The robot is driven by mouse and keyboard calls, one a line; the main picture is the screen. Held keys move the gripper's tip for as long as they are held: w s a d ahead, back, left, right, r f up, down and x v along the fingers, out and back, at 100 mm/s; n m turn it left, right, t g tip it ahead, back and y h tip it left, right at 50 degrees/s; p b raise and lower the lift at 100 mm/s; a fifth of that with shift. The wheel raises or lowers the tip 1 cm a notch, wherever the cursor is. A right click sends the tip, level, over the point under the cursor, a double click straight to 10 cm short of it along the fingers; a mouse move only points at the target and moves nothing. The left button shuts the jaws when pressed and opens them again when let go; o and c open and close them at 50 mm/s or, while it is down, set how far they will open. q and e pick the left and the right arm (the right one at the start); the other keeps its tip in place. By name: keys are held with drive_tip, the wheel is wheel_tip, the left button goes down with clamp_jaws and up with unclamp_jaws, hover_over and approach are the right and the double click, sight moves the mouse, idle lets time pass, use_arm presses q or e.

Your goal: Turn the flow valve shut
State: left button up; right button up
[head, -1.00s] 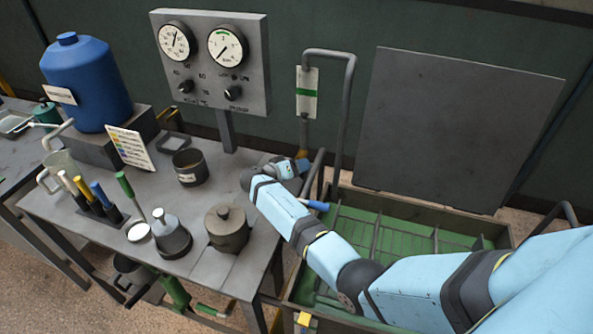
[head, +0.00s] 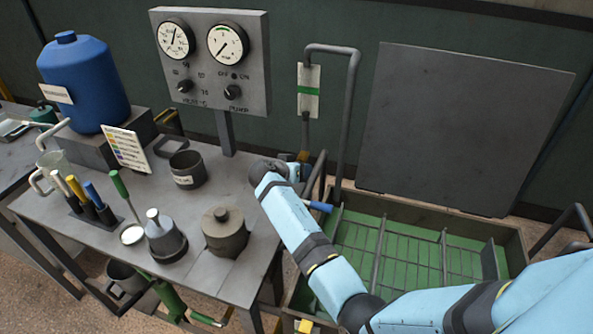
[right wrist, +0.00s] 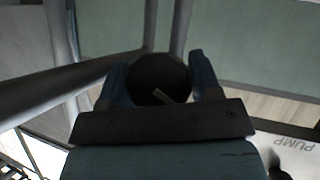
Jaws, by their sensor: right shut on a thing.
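In the right wrist view a dark round knob (right wrist: 160,72) with a pale pointer mark sits between the two blue fingers of my right gripper (right wrist: 160,80), which is shut on it. I take this knob for the flow valve. In the head view my right gripper (head: 302,168) is at the foot of the grey pipe, below the white card with a green band (head: 308,92). My own wrist hides most of the fingers and the knob there. My left gripper is not in view.
A bent grey pipe (head: 352,100) rises beside the gripper. A blue-handled lever (head: 319,206) sits at the green-floored trough (head: 400,262). The bench (head: 85,235) holds a dark lidded pot (head: 224,230), a mug (head: 187,170) and tools. A gauge panel (head: 255,60) stands behind.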

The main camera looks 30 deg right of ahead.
drive_tip(key=shift+s+f, duration=0.1)
drive_tip(key=shift+f, duration=0.15)
drive_tip(key=o, duration=0.7)
drive_tip(key=shift+c, duration=0.2)
drive_tip(key=shift+o, duration=1.3)
drive_tip(key=shift+f, duration=0.1)
drive_tip(key=shift+d+r, duration=0.15)
drive_tip(key=shift+r, duration=0.05)
